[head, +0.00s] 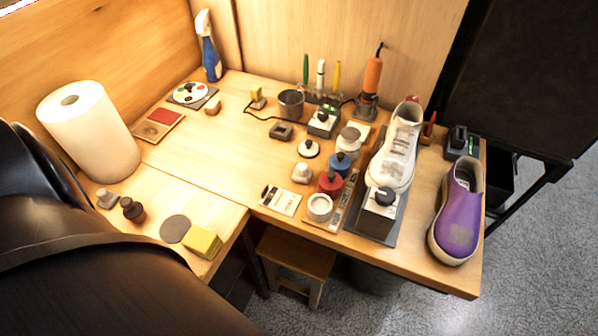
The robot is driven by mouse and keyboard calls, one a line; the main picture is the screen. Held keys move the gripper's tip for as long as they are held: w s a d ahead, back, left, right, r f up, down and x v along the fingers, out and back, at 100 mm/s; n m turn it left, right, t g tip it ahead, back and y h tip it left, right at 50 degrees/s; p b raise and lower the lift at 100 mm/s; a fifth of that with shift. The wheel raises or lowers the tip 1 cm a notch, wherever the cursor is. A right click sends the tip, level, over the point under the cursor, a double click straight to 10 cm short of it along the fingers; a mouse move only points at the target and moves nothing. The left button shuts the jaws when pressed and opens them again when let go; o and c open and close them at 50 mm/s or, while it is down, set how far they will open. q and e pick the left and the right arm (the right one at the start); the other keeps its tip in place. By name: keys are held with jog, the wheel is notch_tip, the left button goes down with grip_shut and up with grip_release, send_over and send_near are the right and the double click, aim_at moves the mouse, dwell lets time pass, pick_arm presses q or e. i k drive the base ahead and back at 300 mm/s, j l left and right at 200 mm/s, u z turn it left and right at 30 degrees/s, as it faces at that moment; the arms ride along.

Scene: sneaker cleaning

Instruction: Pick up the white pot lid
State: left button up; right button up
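A small white round disc with a dark knob (308,148), which looks like the white pot lid, lies on the wooden table near its middle. A small open white pot (319,207) stands nearer the front edge, in line with a red pot (330,184) and a blue pot (340,164). Another pale round-topped piece (350,136) stands behind the blue pot; I cannot tell whether it is a lid. A large dark arm link, probably mine, fills the lower left. Neither of my grippers is in view.
A white sneaker (397,150) stands on a raised holder right of the pots, and a purple shoe (458,215) at the right edge. A metal cup (291,104) and a paper roll (88,130) stand further left. The table's left middle is clear.

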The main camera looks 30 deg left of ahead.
aim_at(308, 148)
jog(key=j+u, duration=0.1)
jog(key=u, duration=0.75)
